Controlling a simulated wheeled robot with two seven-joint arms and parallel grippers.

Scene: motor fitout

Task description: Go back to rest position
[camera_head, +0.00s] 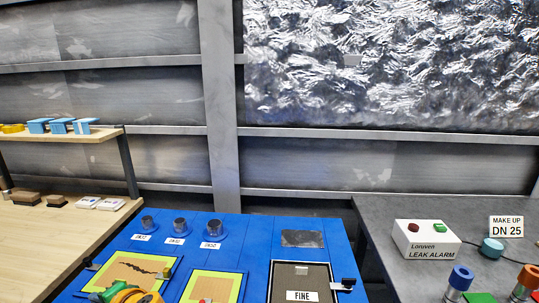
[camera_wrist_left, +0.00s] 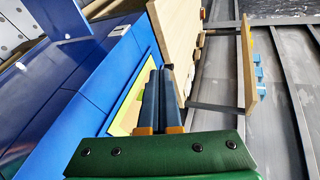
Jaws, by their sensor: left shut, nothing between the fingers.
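My left gripper (camera_head: 125,293) shows only in part at the bottom left of the head view, low over the blue bench (camera_head: 228,255). In the left wrist view, its two dark fingers (camera_wrist_left: 160,72) lie side by side, shut, with nothing between them. A yellow-green bordered board (camera_wrist_left: 127,108) shows behind the fingers in that view. My right gripper is in neither view.
A wooden table with a shelf (camera_head: 75,135) stands at left, holding small blue boxes (camera_head: 60,126). A grey table (camera_head: 385,215) at right holds a white leak alarm box (camera_head: 427,239), a blue-topped cylinder (camera_head: 460,278) and an orange-topped one (camera_head: 527,279). The bench carries several dark round pieces and framed boards.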

